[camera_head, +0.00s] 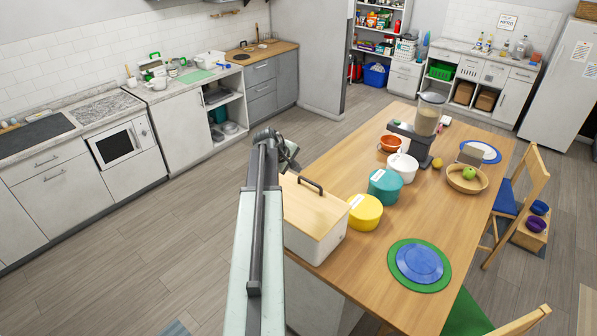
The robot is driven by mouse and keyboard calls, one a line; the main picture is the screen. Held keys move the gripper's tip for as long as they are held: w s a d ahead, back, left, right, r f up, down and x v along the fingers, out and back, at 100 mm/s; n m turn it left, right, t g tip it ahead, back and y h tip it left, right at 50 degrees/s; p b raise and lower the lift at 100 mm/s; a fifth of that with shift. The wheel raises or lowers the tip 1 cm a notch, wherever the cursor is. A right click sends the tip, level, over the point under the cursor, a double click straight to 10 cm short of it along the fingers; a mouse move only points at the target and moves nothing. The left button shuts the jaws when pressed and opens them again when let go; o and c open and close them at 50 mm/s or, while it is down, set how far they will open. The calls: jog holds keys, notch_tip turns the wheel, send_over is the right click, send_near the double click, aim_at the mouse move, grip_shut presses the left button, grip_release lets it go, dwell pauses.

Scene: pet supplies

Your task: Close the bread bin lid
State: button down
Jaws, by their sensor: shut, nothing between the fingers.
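The bread bin (312,243) is a white box at the near left corner of the wooden table. Its light wooden lid (312,212) has a dark bar handle (310,185) and lies over the top of the box. From this angle no clear gap shows between lid and box, but my arm hides the left side. My gripper (290,154) is at the end of my raised arm, just beyond the bin's far left corner in the picture. It is shut and empty. I cannot tell whether it touches the lid.
A yellow pot (365,213) stands close to the right of the bin, with a teal pot (385,187) and white pot (402,167) behind. A blue plate on a green mat (405,285) lies nearer. Open floor (185,235) lies left of the table.

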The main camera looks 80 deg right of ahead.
aim_at(311, 183)
jog(key=b+x, duration=0.9)
jog(key=x, duration=0.3)
jog(key=shift+d+f, duration=0.1)
jog(key=shift+f, duration=0.05)
jog(key=shift+s, duration=0.1)
jog(key=shift+s+d+f+b, duration=0.15)
jog(key=shift+d+f+b, duration=0.1)
jog(key=shift+f+b, duration=0.7)
jog(key=shift+s+a+r, duration=0.1)
jog(key=shift+a+r, duration=0.15)
jog(key=shift+r, duration=0.05)
